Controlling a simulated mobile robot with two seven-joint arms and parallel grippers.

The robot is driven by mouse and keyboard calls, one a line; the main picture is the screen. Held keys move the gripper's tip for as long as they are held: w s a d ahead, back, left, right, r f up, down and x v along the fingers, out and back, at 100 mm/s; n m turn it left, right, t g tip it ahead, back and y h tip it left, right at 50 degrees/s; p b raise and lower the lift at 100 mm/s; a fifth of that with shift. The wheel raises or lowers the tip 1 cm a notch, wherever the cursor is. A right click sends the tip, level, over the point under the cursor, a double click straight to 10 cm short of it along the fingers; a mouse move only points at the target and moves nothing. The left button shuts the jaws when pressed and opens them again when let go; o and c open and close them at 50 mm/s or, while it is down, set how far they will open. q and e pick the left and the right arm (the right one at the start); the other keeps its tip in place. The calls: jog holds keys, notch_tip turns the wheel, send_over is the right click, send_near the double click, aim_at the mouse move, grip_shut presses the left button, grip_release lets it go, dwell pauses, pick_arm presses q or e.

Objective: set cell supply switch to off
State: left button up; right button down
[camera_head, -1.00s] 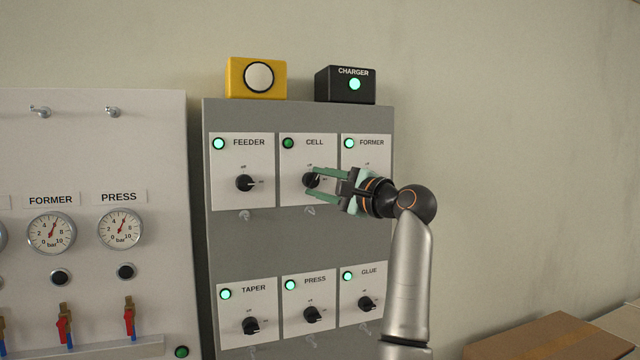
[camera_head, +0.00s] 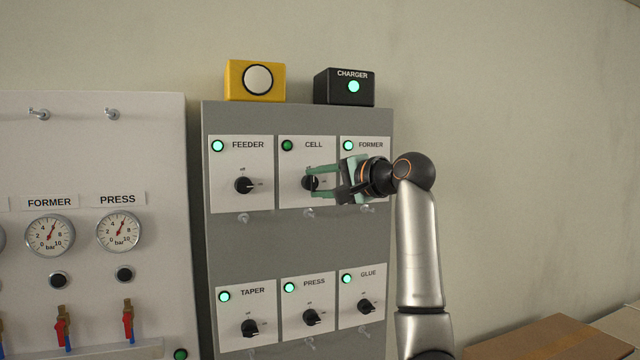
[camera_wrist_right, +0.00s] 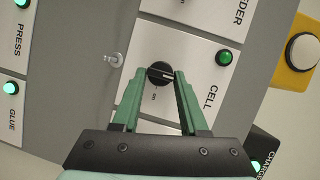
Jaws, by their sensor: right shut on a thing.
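The cell supply switch is a black rotary knob (camera_head: 309,183) on the white CELL plate in the top row of the grey cabinet. In the right wrist view the knob (camera_wrist_right: 160,75) sits between the green fingertips, and its white pointer line points right, toward the panel's top, where the head view shows the "off" mark. The CELL lamp (camera_head: 287,145) is dark green, dimmer than the others. My right gripper (camera_head: 311,182) is shut on the knob; it also shows in the wrist view (camera_wrist_right: 164,73). My left gripper is out of view.
FEEDER (camera_head: 244,185), FORMER, TAPER, PRESS and GLUE switches surround it, with bright lamps. A yellow button box (camera_head: 240,82) and a black CHARGER box (camera_head: 330,90) sit on top. A gauge panel (camera_head: 150,160) stands left. Bare wall is right.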

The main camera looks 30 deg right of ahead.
jog(key=shift+r, duration=0.3)
jog(key=c, duration=0.9)
grip_release()
jog(key=o, duration=0.4)
jog(key=shift+f, duration=0.2)
jog(key=shift+s+d, duration=0.1)
jog(key=shift+s, duration=0.3)
jog(key=b+v, duration=0.4)
jog(key=v, duration=0.7)
jog(key=shift+s+r, duration=0.15)
jog(key=shift+s, duration=0.2)
